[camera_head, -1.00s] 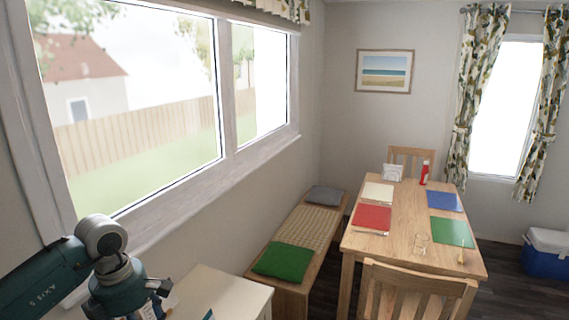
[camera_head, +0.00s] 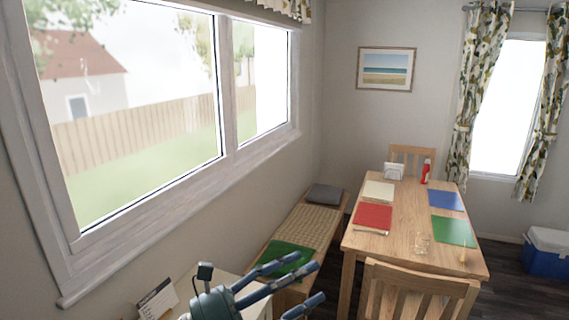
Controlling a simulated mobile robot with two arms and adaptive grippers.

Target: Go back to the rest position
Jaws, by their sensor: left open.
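My left gripper (camera_head: 296,284) is in the lower middle of the head view, coming up from the bottom edge. Its blue-grey fingers are spread apart with nothing between them. It is in front of the white counter top (camera_head: 236,268) and covers part of the bench and its green cushion (camera_head: 284,258). My right gripper is not in the picture.
A wooden dining table (camera_head: 395,240) with coloured mats and a red bottle (camera_head: 426,171) stands to the right, with a chair (camera_head: 420,290) in front. A small dark-and-white card (camera_head: 157,298) stands at lower left. A blue cooler (camera_head: 549,254) is at far right.

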